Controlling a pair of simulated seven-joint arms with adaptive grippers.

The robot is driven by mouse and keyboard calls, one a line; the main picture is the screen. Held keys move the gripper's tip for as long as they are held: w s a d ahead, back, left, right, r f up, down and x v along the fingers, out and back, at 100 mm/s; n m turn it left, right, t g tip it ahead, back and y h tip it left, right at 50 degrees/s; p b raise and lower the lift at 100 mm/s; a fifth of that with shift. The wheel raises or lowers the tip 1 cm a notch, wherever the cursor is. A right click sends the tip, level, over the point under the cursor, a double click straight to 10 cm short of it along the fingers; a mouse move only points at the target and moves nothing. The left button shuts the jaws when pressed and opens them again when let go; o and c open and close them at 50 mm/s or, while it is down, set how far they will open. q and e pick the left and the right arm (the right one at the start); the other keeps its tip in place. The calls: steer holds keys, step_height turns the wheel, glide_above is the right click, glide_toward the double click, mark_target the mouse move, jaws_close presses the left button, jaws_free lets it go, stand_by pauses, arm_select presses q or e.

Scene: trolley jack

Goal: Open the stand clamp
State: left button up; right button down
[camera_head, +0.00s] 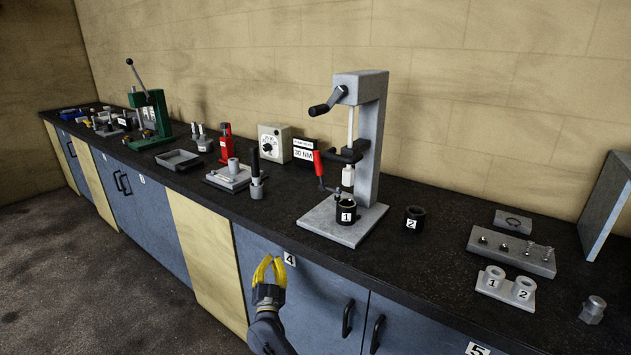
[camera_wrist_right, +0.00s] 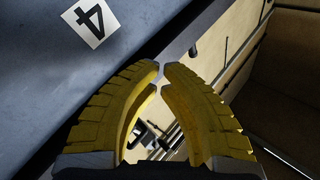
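A grey stand (camera_head: 372,140) with a black crank stands on the dark bench, right of centre. Its clamp is a black bracket on the column with a red handle (camera_head: 318,164) hanging down at the left. The clamp's jaw is too small to read clearly. A black cup marked 1 (camera_head: 346,212) sits on the stand's base plate, under the spindle. My right gripper (camera_head: 271,259) is in front of the bench, below and left of the stand, apart from it. Its yellow fingertips nearly meet in the right wrist view (camera_wrist_right: 161,72), with nothing held. My left gripper is out of view.
A black cup marked 2 (camera_head: 414,217) stands right of the stand. Left of it are a black-handled tool (camera_head: 256,175) and a grey fixture (camera_head: 228,176). The bench front (camera_head: 310,290) with door handles lies beside my right gripper.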

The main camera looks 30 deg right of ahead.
steer(key=d+r+m+g+h, duration=0.2)
steer(key=d+r+m+g, duration=0.2)
steer(key=r, duration=0.5)
steer(key=d+r+m+g+h, duration=0.3)
steer(key=d+r+m+g, duration=0.2)
steer(key=r+m, duration=0.3)
steer(key=d+r+m+g+h, duration=0.2)
steer(key=d+r+m+g, duration=0.2)
steer(key=r+m, duration=0.3)
step_height(320, 180, up, 4)
steer(key=shift+w+d+r+g+h, duration=0.1)
steer(key=shift+w+d+g+h, duration=0.1)
steer(key=shift+w+g+h, duration=0.15)
steer(key=x, duration=1)
steer(key=shift+w, duration=0.1)
steer(key=shift+r, duration=0.1)
